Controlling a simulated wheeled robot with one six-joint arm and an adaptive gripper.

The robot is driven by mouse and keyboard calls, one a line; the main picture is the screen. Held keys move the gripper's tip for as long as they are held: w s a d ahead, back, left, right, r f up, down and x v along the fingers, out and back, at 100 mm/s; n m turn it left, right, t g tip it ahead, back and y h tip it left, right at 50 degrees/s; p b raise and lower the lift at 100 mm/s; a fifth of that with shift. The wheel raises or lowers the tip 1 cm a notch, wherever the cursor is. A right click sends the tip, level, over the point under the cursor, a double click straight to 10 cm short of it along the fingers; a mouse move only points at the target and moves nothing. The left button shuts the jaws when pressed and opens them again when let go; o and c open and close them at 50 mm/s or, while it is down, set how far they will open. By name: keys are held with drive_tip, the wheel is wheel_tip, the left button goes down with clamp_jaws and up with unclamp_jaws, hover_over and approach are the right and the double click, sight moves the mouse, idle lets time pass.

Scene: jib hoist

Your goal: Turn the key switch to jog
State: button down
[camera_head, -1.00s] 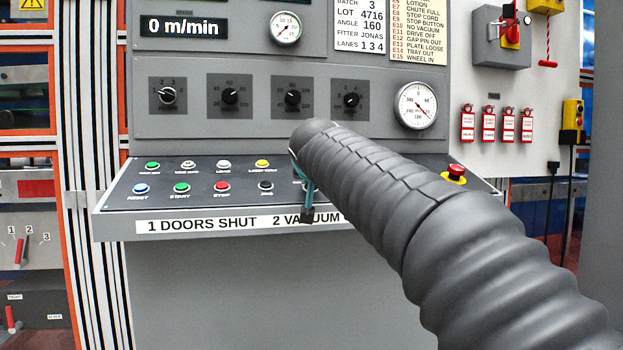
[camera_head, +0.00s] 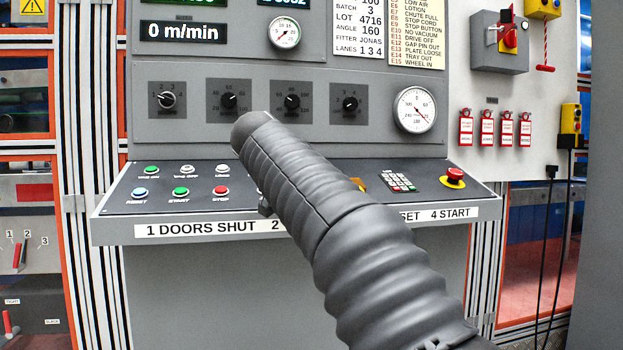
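The key switch cannot be made out; the middle of the sloped control desk (camera_head: 112,204) is hidden behind my arm. My arm, in a grey ribbed sleeve, reaches in from the lower right and ends over the desk. My gripper is almost wholly hidden behind the sleeve. A small dark piece (camera_head: 265,208) shows at the sleeve's left edge, by the desk's front lip, and may be part of it. Whether it touches anything, or is open or shut, cannot be seen.
Left of my arm are a green start button (camera_head: 180,191), a red stop button (camera_head: 221,191) and a blue reset button (camera_head: 140,191). To the right are a keypad (camera_head: 398,181) and a red emergency stop (camera_head: 454,178). Several knobs, including a selector (camera_head: 167,100), sit on the upright panel.

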drive_tip(key=shift+f, duration=0.3)
drive_tip(key=c, duration=1.3)
unclamp_jaws()
drive_tip(key=shift+c, duration=0.2)
drive_tip(key=shift+a+r, duration=0.1)
drive_tip(key=shift+r, duration=0.1)
drive_tip(key=shift+s+r, duration=0.1)
drive_tip(key=shift+s, duration=0.1)
drive_tip(key=v, duration=1.1)
drive_tip(key=shift+s+a, duration=0.2)
drive_tip(key=shift+a, duration=0.1)
